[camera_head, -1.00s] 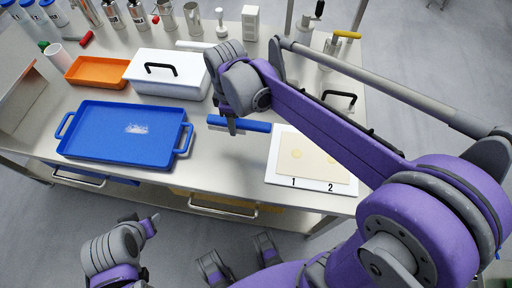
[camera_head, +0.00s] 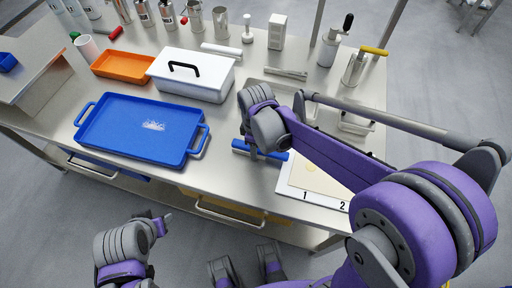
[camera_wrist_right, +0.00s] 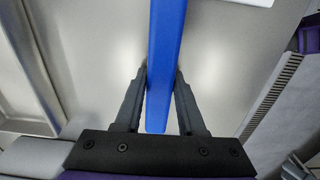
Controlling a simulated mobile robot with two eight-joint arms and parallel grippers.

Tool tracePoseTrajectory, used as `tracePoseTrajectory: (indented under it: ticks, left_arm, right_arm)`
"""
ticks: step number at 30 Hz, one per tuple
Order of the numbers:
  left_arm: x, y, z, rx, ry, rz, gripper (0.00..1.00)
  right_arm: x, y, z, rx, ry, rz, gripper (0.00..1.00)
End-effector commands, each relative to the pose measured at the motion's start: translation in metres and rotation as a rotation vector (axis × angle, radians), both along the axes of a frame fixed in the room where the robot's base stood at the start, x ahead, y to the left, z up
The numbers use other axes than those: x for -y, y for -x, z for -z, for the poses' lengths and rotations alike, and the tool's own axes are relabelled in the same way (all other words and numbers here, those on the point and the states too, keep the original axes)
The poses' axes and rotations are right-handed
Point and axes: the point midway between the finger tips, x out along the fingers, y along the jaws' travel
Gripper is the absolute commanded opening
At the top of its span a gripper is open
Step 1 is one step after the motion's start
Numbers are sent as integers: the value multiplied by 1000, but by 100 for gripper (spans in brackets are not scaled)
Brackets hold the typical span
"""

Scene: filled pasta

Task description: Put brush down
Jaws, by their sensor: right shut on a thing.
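The brush (camera_head: 268,151) shows as a long blue bar over the steel table, between the blue tray and the white numbered board. In the right wrist view the blue bar (camera_wrist_right: 166,60) runs between the two fingers. My right gripper (camera_head: 251,150) is shut on it. The gripper is low over the table; I cannot tell whether the brush touches the top. Its bristles are not visible. My left gripper (camera_head: 163,222) is in front of the table, away from the brush, and its jaw opening is unclear.
The blue tray (camera_head: 85,122), with a white powdery patch, lies left of the brush. A white lidded box (camera_head: 205,82) and an orange tray (camera_head: 98,66) stand behind. The numbered board (camera_head: 290,188) is at the front right, partly hidden by my arm. Bare steel surrounds the brush.

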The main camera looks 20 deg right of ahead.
Motion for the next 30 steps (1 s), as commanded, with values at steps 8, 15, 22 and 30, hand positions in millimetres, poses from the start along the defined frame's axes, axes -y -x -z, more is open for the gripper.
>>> tracePoseTrajectory:
  ticks: [8, 15, 22, 30]
  left_arm:
    - [0, 0, 3, -1, 0, 0, 50]
    - [0, 0, 2, -1, 0, 0, 50]
    - [0, 0, 2, -1, 0, 0, 50]
    - [0, -1, -6, 2, 0, 0, 50]
  right_arm:
    - [0, 0, 3, 0, 0, 0, 0]
    - [0, 0, 2, 0, 0, 0, 69]
    - [0, 0, 2, 0, 0, 0, 69]
    - [0, 0, -30, 0, 0, 0, 69]
